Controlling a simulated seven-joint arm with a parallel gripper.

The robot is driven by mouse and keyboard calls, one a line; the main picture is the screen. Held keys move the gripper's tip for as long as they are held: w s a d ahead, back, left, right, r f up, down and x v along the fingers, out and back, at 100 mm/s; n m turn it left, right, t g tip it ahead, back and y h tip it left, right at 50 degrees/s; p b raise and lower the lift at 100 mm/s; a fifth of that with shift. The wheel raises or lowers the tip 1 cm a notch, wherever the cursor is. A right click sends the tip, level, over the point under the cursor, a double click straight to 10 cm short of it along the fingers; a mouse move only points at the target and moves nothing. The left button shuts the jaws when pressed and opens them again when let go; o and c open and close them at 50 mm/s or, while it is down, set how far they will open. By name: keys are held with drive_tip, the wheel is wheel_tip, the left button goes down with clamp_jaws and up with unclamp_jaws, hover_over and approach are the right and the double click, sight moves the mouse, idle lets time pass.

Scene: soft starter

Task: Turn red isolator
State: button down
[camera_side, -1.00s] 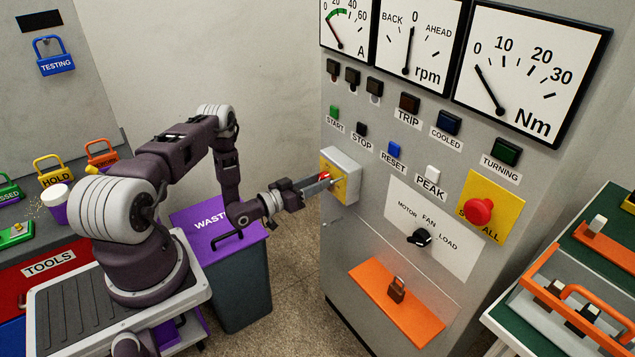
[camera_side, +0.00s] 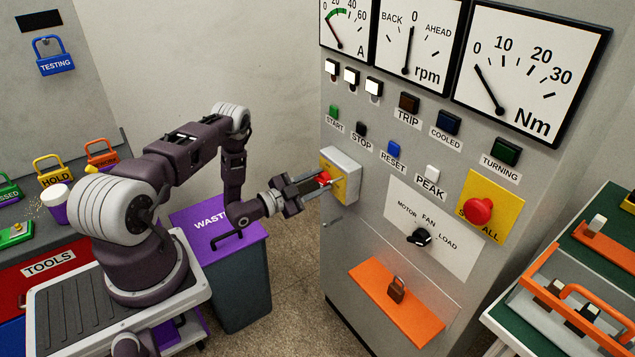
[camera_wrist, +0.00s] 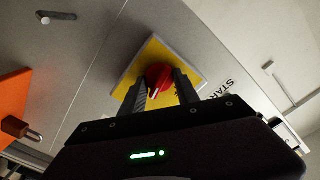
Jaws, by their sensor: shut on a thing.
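The red isolator (camera_side: 324,178) is a red knob on a yellow plate (camera_side: 352,183), on the front of a grey box at the left side of the cabinet. My gripper (camera_side: 315,186) reaches it from the left and is shut on the knob. In the wrist view the red isolator (camera_wrist: 158,77) sits between the two fingers of my gripper (camera_wrist: 160,84), with a pale mark on its face. The fingers hide part of the knob in both views.
The grey cabinet (camera_side: 350,255) carries gauges, buttons and a red stop knob (camera_side: 479,211). A waste bin (camera_side: 242,290) stands beneath my forearm. Free space lies left of the cabinet.

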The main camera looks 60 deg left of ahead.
drive_tip(key=shift+m, duration=1.2)
drive_tip(key=shift+f, duration=0.1)
drive_tip(key=c, duration=0.9)
unclamp_jaws()
drive_tip(key=s, duration=0.7)
